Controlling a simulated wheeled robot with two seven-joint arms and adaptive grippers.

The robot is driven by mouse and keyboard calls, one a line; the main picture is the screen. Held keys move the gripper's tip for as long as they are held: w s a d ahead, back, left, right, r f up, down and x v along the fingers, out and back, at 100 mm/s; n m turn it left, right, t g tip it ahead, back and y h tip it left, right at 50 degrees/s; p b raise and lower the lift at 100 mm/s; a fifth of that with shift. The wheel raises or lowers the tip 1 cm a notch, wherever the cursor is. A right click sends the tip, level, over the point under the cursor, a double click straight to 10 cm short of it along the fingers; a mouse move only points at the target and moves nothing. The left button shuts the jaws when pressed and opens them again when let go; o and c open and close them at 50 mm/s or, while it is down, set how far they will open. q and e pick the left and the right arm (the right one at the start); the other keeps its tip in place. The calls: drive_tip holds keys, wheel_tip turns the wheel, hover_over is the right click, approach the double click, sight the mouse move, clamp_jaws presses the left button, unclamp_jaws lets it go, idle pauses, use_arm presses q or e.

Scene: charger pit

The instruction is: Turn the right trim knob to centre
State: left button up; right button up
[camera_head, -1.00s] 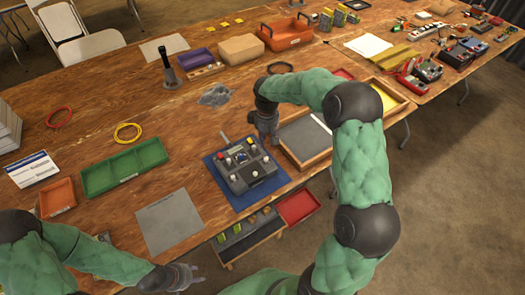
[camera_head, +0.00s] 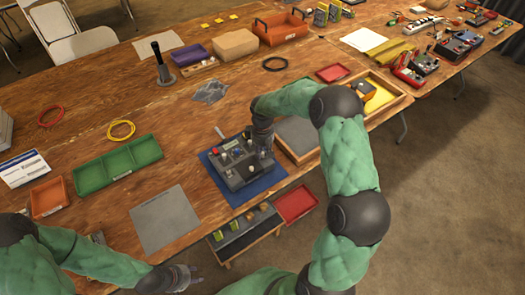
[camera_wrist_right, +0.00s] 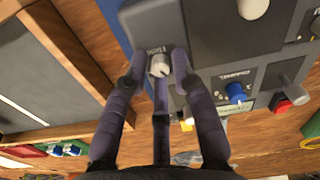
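The grey control box (camera_head: 246,172) with several knobs lies on a blue mat (camera_head: 212,176) near the table's front edge. My right gripper (camera_head: 264,148) is at the box's right end, pointing down. In the right wrist view, a pale trim knob (camera_wrist_right: 159,66) sits at the box's corner under a small label. My right gripper's fingers (camera_wrist_right: 158,70) stand apart around this knob, very near it; contact is not clear. In the head view, the gripper hides this knob. My left gripper (camera_head: 186,277) is open and empty, low in front of the table.
A blue knob (camera_wrist_right: 236,92) and a red button (camera_wrist_right: 282,104) are on the same box. A wooden tray with a grey base (camera_head: 298,133) stands close on the right. A red bin (camera_head: 296,204) is below the front edge. A grey sheet (camera_head: 164,219) lies left.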

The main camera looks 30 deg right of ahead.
clamp_jaws()
drive_tip(key=shift+m, duration=2.8)
unclamp_jaws()
drive_tip(key=shift+r, duration=0.1)
